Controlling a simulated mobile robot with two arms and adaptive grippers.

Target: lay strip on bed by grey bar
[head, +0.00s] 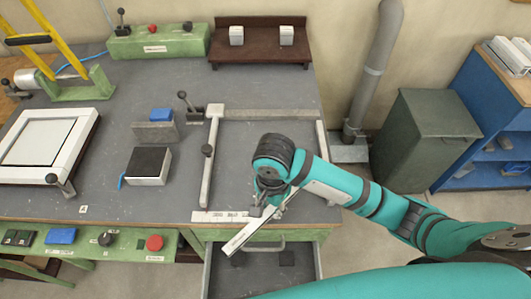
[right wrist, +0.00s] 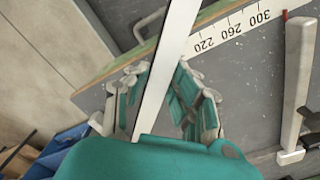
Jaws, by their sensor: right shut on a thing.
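My right gripper (head: 266,208) is shut on a pale strip (head: 240,238) near the front edge of the bench. The strip is held at a slant, its lower left end reaching out over the open drawer. In the right wrist view the strip (right wrist: 168,60) runs between the fingers of the gripper (right wrist: 160,82). The grey bar (head: 270,114) lies along the back of the bed (head: 240,150), well away from the strip. Part of the bed is hidden by my right arm. My left gripper is not in view.
A pale bar with a dark knob (head: 207,165) bounds the bed on the left, and another pale bar (head: 321,148) on the right. A numbered scale (head: 215,216) runs along the front. An open drawer (head: 225,277) juts out below. A black-topped block (head: 148,165) stands left.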

